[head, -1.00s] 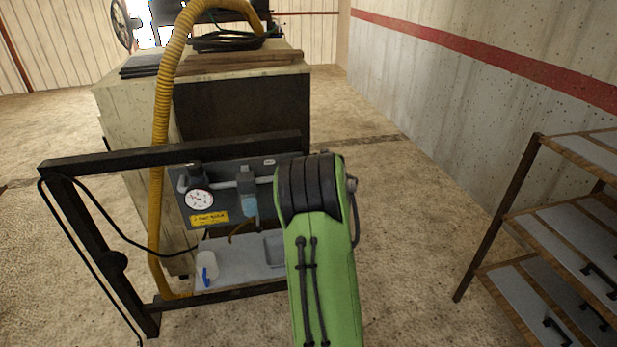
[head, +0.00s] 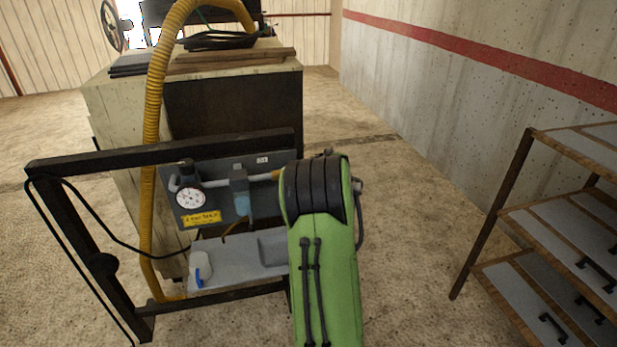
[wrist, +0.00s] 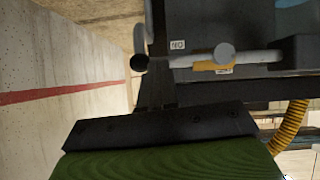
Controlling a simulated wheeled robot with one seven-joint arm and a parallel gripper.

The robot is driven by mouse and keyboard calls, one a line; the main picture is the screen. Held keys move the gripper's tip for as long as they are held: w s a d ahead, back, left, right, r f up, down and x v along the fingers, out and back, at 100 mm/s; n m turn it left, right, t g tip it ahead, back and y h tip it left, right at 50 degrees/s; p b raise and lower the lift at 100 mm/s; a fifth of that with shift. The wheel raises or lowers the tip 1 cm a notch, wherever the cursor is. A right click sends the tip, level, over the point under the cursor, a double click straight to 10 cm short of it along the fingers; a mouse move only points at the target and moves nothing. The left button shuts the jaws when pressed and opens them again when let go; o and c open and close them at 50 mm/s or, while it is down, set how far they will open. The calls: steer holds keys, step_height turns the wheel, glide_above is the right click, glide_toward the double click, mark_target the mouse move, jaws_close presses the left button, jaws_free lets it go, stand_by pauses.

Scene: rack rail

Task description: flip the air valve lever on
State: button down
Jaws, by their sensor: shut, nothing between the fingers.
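The air panel (head: 218,214) hangs on a dark frame in the head view, with a gauge, a regulator and a yellow label. In the wrist view the picture is rolled over, and the valve lever is a grey bar (wrist: 185,60) ending in a black ball knob (wrist: 140,62). It runs along the pipe's direction, in front of the yellow valve body (wrist: 205,66). My gripper (wrist: 153,82) is shut and empty, its fingertips right at the knob; I cannot tell whether they touch. In the head view my green arm hides the lever and gripper.
The pressure gauge (head: 190,198) and regulator (head: 240,190) sit left of my arm. A grey tray (head: 230,265) below holds a small white bottle (head: 201,267). A yellow hose (head: 152,120) rises behind the frame. A drawer rack (head: 530,225) stands right, with open floor between.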

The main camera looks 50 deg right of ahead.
steer(key=w+d+r+p+v, duration=0.1)
steer(key=r+p+v, duration=0.1)
steer(key=v, duration=1.1)
steer(key=shift+p, duration=0.4)
steer(key=shift+d, duration=0.1)
